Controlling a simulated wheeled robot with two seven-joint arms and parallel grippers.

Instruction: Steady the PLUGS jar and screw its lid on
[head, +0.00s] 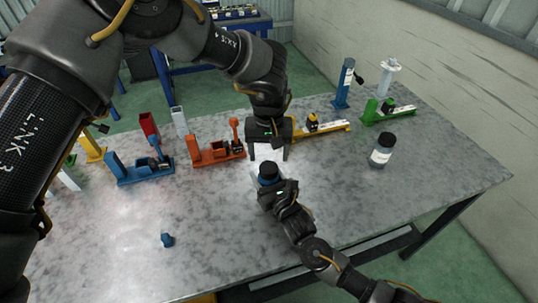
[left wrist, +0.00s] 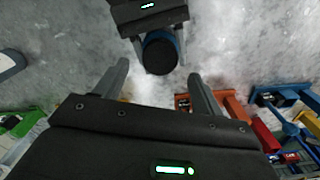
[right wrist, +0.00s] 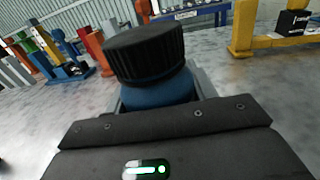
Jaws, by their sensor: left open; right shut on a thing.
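A blue jar (right wrist: 160,92) with a black ribbed lid (right wrist: 145,52) on its top stands near the middle of the table. My right gripper (head: 270,184) is shut around the jar's body from the front. The lid also shows in the head view (head: 268,169) and from above in the left wrist view (left wrist: 160,55). My left gripper (head: 268,154) is open and points down just above and behind the lid, apart from it. Its two fingers (left wrist: 158,80) show empty. How far the lid is threaded cannot be told. No name is readable on the held jar.
Another jar (head: 381,155) with a black lid and pale label stands to the right. Orange (head: 218,152), blue (head: 140,171), yellow (head: 322,130) and green (head: 378,113) fixtures line the back. A small blue piece (head: 167,240) lies front left. The front right tabletop is clear.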

